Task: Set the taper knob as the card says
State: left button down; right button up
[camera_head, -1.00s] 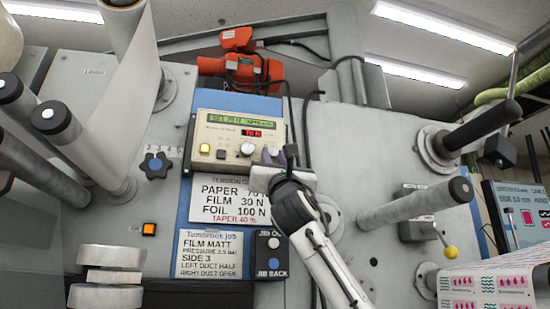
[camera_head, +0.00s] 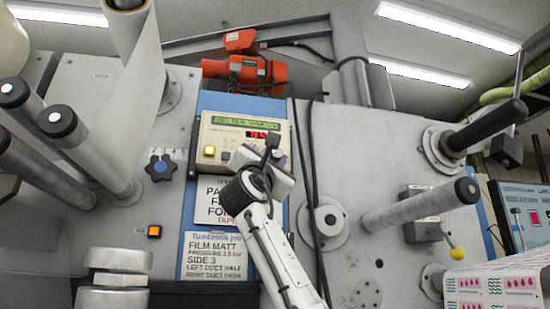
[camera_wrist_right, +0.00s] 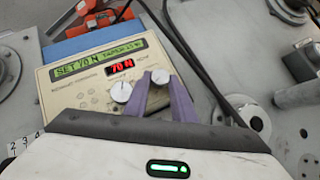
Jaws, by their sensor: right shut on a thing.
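The beige tension panel (camera_head: 209,136) has a green text display (camera_head: 245,121) and a red readout. In the right wrist view the text display (camera_wrist_right: 97,59) reads SET 70 N and TAPER with a blurred value. The purple fingers of my right gripper (camera_wrist_right: 160,92) are shut on the panel's right-hand knob (camera_wrist_right: 160,76), the taper knob; its label is unreadable. The other white knob (camera_wrist_right: 121,91) is left of the fingers. In the head view my right gripper (camera_head: 277,153) covers both knobs. The white tension card (camera_head: 207,203) below is partly hidden by my arm. My left gripper is out of view.
A yellow button (camera_head: 209,151) is on the panel's left. The job card (camera_head: 210,256) hangs below. A blue-black star knob (camera_head: 160,168) is left of the panel. Dark cables (camera_head: 307,170) run down close to the right of my gripper. Rollers (camera_head: 420,205) jut out at right.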

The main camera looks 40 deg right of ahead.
jog(key=o, duration=1.1)
jog(key=shift+c, duration=0.2)
jog(key=shift+s+a+f+b, duration=0.15)
jog(key=shift+a+f+b, duration=0.15)
jog(key=shift+f+b, duration=0.1)
jog(key=b+v, duration=0.4)
jog(key=v, duration=0.5)
jog(key=shift+s, duration=0.15)
jog(key=shift+a, duration=0.15)
